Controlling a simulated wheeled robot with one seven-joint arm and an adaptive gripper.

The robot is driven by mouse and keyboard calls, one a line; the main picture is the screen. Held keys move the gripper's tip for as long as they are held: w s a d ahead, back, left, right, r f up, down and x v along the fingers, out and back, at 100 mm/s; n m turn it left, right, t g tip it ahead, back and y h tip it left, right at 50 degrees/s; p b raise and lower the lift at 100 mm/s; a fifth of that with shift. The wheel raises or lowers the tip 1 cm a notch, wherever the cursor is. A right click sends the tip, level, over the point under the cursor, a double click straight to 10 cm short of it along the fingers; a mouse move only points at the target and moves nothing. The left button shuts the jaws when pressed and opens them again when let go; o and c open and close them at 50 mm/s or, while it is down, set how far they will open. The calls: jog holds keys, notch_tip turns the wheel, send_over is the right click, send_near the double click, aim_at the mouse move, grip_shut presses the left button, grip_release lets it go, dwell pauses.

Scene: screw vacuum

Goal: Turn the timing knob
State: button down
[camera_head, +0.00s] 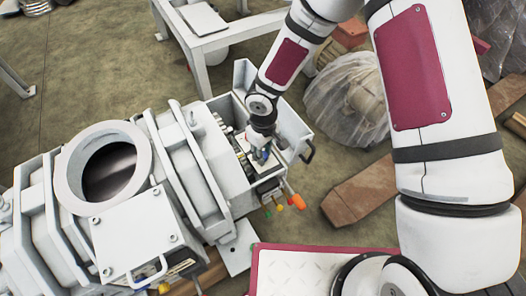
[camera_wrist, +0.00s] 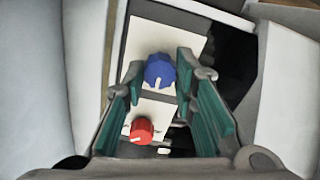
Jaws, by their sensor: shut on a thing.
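A blue knob (camera_wrist: 160,72) with a white pointer mark stands on a pale panel (camera_wrist: 152,113) in the wrist view. A red knob (camera_wrist: 141,130) with a white mark sits on the same panel, nearer to my gripper's base. My gripper (camera_wrist: 158,66) is shut on the blue knob, with one teal-padded finger on each side of it. No label shows which knob is the timing knob. In the head view my gripper (camera_head: 262,152) reaches down into the open control box (camera_head: 228,168) of the white vacuum machine (camera_head: 150,222), and the knobs are mostly hidden there.
The box's open door (camera_head: 293,128) with a dark handle stands right of my gripper. Orange and yellow fittings (camera_head: 297,202) stick out below the box. Pale walls flank my gripper closely in the wrist view. A plastic-wrapped bundle (camera_head: 347,98) and rusty beams (camera_head: 365,192) lie on the floor.

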aim_at(264, 155)
jog(key=shift+n, duration=0.4)
jog(key=shift+n+p, duration=0.95)
jog(key=shift+n, duration=1.45)
jog(key=c, duration=1.3)
grip_release()
jog(key=shift+r, duration=0.1)
notch_tip(264, 155, up, 12)
jog(key=shift+d, duration=0.1)
